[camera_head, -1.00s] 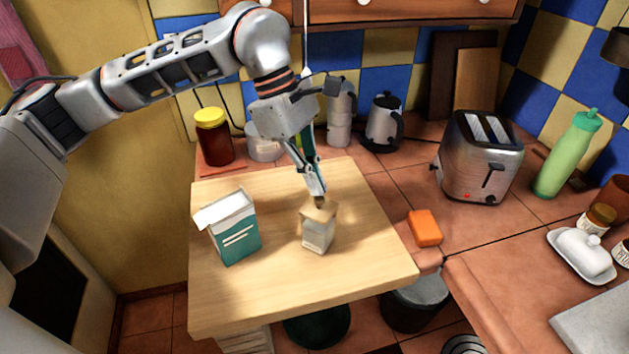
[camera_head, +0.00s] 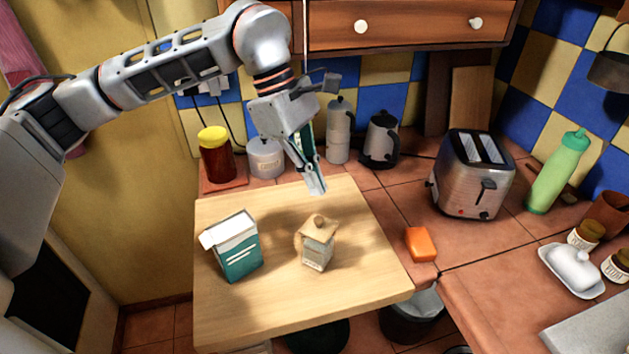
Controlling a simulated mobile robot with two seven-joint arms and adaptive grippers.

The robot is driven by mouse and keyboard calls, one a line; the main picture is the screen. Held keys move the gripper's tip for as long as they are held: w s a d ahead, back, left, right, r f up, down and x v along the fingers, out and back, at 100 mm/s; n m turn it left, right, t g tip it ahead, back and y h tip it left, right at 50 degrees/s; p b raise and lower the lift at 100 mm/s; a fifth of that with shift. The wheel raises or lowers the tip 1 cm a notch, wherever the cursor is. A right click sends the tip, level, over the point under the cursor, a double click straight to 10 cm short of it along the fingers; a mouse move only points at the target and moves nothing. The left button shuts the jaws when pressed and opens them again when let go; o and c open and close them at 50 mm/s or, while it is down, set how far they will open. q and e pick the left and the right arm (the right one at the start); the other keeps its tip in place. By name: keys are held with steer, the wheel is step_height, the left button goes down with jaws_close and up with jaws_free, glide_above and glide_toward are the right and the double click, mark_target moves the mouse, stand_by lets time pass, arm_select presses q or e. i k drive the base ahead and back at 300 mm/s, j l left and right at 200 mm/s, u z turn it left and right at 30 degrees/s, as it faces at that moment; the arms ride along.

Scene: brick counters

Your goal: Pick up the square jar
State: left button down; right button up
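The square jar (camera_head: 317,251) stands upright on the wooden board (camera_head: 352,285). It has a pale body and a tan lid with a round knob. My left gripper (camera_head: 316,189) points down above and behind the jar in the picture, apart from its knob. Nothing shows held in it. Its fingers are seen edge-on, so the gap between them cannot be made out. My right gripper is not in view.
A teal and white carton (camera_head: 238,256) stands left of the jar on the board. An orange block (camera_head: 421,244) lies to the right. A yellow-lidded jar (camera_head: 216,155), a white canister (camera_head: 265,158), a moka pot (camera_head: 339,130), a kettle (camera_head: 381,140) and a toaster (camera_head: 473,175) stand behind.

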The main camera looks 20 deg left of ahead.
mark_target(316, 256)
steer(key=k, duration=1)
